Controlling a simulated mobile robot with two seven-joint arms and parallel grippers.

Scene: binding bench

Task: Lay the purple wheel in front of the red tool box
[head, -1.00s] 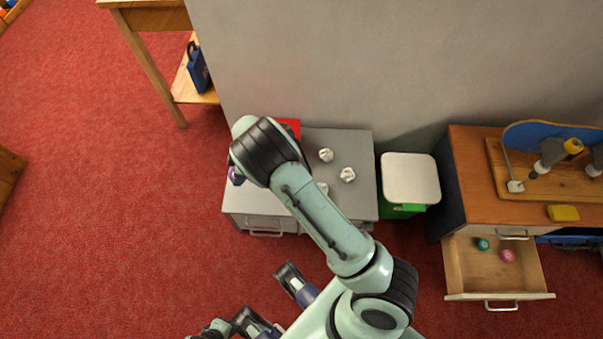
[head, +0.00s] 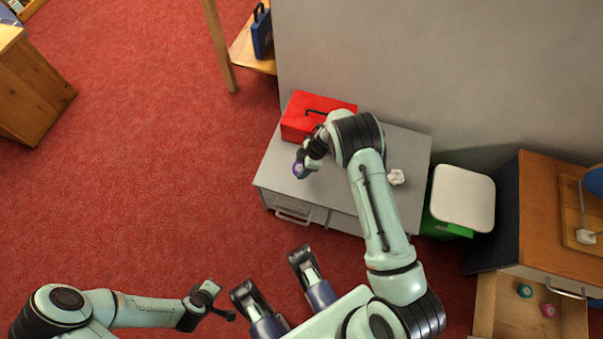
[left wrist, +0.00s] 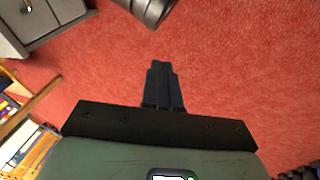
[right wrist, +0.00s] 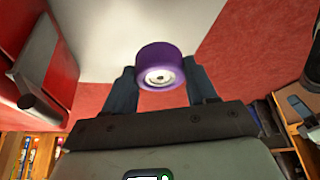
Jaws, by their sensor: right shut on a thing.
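The purple wheel (head: 298,170) is held in my right gripper (head: 304,162), over the left part of the grey cabinet's top (head: 278,172). In the right wrist view the wheel (right wrist: 160,68) sits between the two fingertips, its pale hub facing the camera. I cannot tell whether it touches the cabinet top. The red tool box (head: 300,118) stands at the back left of that top, just behind the wheel; my right arm hides part of its right end. My left gripper (head: 230,315) is over the floor, empty; its fingers (left wrist: 163,85) are together in the left wrist view.
A crumpled white paper ball (head: 396,177) lies on the cabinet top, right of my right arm. A green bin with a white lid (head: 464,198) stands to the right. Beyond it a drawer (head: 510,318) is open, with a teal and a pink wheel inside.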

